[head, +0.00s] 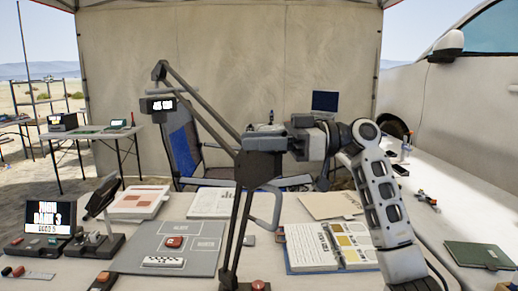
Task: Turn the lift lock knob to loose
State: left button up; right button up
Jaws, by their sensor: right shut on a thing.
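A dark jointed stand (242,215) rises from the table in the middle of the head view, with a block-shaped joint (262,150) at the top of its column. Two thin bars run from there up and left to a small lit display (158,105), whose text I cannot read surely. My right gripper (272,136) reaches in from the right, level, and is shut at that joint. The lift lock knob is not clearly distinguishable; the fingers and the joint hide what is between them. I cannot tell the knob's setting. My left gripper is not in view.
On the table lie a grey mat (150,252) with a red button, an open binder (328,247), papers (212,204) and, at left, a lit sign (48,218). A blue chair (183,148) stands behind. A green notebook (478,255) lies at right.

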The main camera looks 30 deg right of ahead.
jog(key=shift+s+a+n+g+y, duration=0.15)
jog(key=shift+n+g+y, duration=0.3)
jog(key=shift+n+g, duration=1.25)
jog(key=shift+s+a+n+g+y, duration=0.1)
jog(key=shift+s+n+g+y, duration=0.25)
jog(key=shift+n+g, duration=1.35)
jog(key=shift+f+m+g, duration=0.1)
jog(key=shift+m+g, duration=0.5)
jog(key=shift+g, duration=0.2)
jog(key=o, duration=1)
jog(key=shift+d, duration=0.1)
